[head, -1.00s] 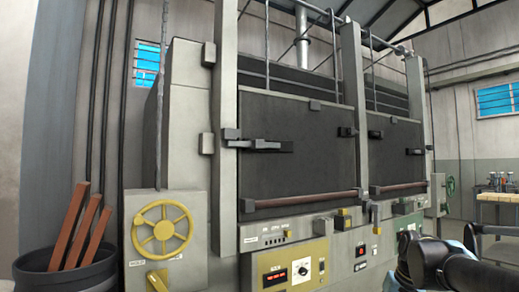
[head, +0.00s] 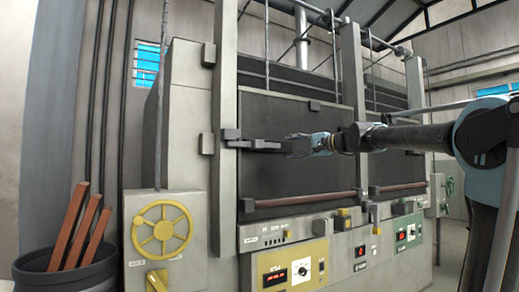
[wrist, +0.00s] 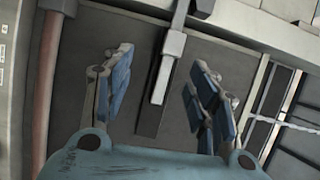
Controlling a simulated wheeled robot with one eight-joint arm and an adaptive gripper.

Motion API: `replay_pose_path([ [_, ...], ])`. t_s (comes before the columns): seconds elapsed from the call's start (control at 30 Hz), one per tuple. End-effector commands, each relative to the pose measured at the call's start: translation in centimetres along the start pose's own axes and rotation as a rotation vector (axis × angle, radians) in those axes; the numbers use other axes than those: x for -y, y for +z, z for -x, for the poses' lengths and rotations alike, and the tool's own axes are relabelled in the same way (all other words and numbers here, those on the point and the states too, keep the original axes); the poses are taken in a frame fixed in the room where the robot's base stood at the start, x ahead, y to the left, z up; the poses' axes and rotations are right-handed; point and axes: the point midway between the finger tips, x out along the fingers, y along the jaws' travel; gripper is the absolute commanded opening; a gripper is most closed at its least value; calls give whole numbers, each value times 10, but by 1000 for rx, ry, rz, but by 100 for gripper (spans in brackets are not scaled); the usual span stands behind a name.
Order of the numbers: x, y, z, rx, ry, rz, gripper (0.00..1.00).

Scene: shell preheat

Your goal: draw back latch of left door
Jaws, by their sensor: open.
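The left door (head: 275,178) is a dark panel on the furnace front. Its latch (head: 255,144) is a dark horizontal bar at the door's left edge, running through a grey bracket. My gripper (head: 292,146) is open in front of the door, at the latch's right end. In the wrist view, the latch (wrist: 160,80) shows a pale grip on a dark strip, with a grey sleeve above. It lies between the spread blue-padded fingers of my gripper (wrist: 162,66). I see no finger touching it, and the depth between them is unclear.
A yellow handwheel (head: 162,230) is on a box at left, beside a dark bin (head: 70,268) holding brown bars. A reddish rail (head: 298,200) runs along the door's bottom. Control panels (head: 290,268) lie below. Posts flank the doors.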

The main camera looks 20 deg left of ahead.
Motion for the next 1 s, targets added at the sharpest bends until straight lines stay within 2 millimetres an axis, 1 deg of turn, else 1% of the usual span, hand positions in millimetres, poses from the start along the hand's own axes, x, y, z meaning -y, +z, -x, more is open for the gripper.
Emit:
replay_pose_path([
  [0.03, 9, -4, -5, -1, -20, -14, 53],
  [0.1, 17, -7, -10, -4, -39, -29, 53],
  [0.27, 22, -8, -19, -4, -50, -38, 53],
  [0.37, 22, -9, -31, -4, -49, -37, 53],
  [1.0, 27, -9, -142, -4, -48, -36, 53],
])
